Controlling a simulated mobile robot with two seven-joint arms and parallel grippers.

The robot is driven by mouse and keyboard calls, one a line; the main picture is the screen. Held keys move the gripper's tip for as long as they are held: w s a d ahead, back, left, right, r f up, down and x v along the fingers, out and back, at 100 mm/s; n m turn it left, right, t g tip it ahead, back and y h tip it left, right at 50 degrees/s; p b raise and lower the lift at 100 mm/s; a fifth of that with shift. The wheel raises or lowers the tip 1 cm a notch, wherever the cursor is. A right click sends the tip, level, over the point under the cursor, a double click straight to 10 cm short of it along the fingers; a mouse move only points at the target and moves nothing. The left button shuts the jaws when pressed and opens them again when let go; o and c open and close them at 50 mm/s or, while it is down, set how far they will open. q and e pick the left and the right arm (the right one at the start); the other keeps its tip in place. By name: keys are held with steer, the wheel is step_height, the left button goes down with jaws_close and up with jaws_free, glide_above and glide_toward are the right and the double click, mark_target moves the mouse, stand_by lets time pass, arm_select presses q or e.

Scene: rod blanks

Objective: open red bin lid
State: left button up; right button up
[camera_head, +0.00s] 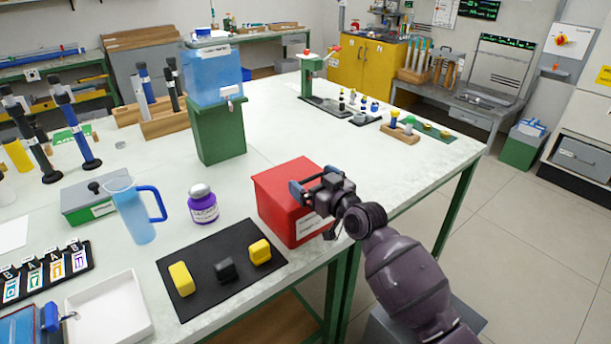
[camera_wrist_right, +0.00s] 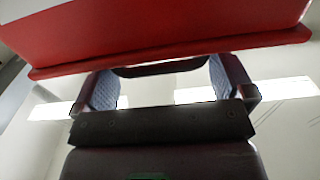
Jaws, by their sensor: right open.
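The red bin (camera_head: 282,207) stands on the white table near its front right edge. Its red lid (camera_head: 286,178) lies on top and looks closed. My right gripper (camera_head: 302,191) is at the right side of the bin, at about lid height. In the right wrist view the gripper (camera_wrist_right: 165,80) is open, with its two fingers apart. The lid's edge (camera_wrist_right: 170,53) runs across just beyond the fingertips. A dark curved bar, perhaps a handle, shows between the fingers. I cannot tell whether the fingers touch the bin. My left gripper is not in view.
A black mat (camera_head: 222,292) with yellow and black blocks lies left of the bin. A purple jar (camera_head: 203,206), a blue jug (camera_head: 134,214) and a green stand with a blue tank (camera_head: 213,75) stand farther left and behind.

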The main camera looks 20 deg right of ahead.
mark_target(297, 174)
steer(key=shift+x, duration=1.6)
steer(key=shift+c, duration=0.3)
